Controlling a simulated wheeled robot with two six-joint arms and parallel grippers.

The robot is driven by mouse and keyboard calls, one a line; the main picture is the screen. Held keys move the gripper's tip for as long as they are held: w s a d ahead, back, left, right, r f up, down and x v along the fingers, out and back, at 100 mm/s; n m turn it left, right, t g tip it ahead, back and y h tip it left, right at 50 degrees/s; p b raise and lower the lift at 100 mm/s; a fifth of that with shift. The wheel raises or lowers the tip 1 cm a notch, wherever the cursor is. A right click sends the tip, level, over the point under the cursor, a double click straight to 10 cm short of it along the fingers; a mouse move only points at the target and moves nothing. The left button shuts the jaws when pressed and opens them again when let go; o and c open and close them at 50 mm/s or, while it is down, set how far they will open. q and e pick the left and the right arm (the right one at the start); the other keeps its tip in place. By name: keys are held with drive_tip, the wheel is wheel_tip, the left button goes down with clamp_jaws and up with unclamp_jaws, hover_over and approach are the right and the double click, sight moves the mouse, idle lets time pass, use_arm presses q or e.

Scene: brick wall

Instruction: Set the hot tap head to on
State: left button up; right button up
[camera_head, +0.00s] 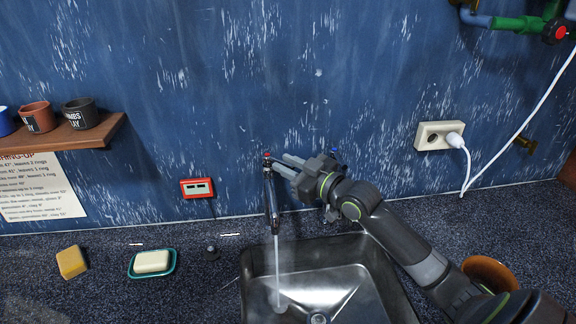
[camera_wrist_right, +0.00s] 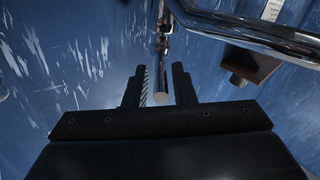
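The chrome tap (camera_head: 272,205) stands at the back of the sink, and water runs from its spout. A red-marked hot tap head (camera_head: 267,156) shows at its upper left. A blue mark (camera_head: 333,151) shows on the right side, where my arm hides most of the cold head. My right gripper (camera_head: 283,166) reaches left, its fingertips close to the hot tap head. In the right wrist view my right gripper (camera_wrist_right: 158,85) has its fingers apart. A chrome rod-like part (camera_wrist_right: 162,72) shows in line with the gap; contact cannot be told. My left gripper is not in view.
The steel sink (camera_head: 255,290) lies below the tap. A soap dish (camera_head: 172,270) and a yellow sponge (camera_head: 71,262) lie left on the dark counter. A wall socket (camera_head: 425,137) with a white plug is right. A wooden shelf (camera_head: 100,131) holds mugs.

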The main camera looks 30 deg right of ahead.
drive_tip(key=shift+o, duration=0.8)
wheel_tip(320, 180, up, 10)
